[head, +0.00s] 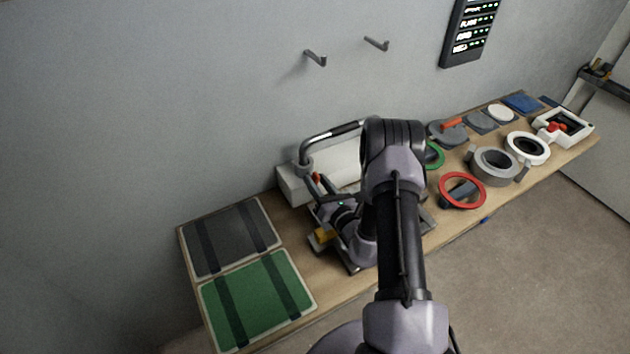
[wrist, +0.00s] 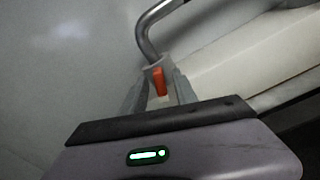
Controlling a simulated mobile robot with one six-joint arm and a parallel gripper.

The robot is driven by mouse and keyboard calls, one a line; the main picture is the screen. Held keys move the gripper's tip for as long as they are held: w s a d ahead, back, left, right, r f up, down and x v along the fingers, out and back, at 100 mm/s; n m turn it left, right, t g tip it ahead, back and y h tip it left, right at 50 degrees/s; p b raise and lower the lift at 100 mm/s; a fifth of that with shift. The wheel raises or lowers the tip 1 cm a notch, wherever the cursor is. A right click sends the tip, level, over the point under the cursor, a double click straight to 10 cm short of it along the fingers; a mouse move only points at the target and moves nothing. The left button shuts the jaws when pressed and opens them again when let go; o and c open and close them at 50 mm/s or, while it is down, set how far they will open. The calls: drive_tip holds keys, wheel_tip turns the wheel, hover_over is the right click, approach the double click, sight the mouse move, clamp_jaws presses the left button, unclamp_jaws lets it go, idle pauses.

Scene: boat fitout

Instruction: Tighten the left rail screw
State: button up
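The rail (head: 335,131) is a bent grey metal tube with a dark grip, mounted on a white block at the wall side of the bench. Its left end and foot also show in the wrist view (wrist: 150,30). A small orange piece, seemingly the left rail screw (wrist: 159,82), sits at this foot; an orange spot (head: 316,178) shows there in the head view. My gripper (wrist: 160,88) has its two grey fingers on either side of the orange piece. Pale gaps show beside it, so the fingers look open. Contact at the tips cannot be told.
Dark (head: 232,236) and green (head: 258,300) strapped panels lie on the bench's left end. Red (head: 462,174), grey (head: 494,181) and white (head: 512,147) rings lie at right. Two wall hooks (head: 316,58) hang above. My arm hides the middle of the bench.

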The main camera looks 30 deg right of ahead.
drive_tip(key=shift+w, duration=0.65)
drive_tip(key=shift+c, duration=0.2)
clamp_jaws()
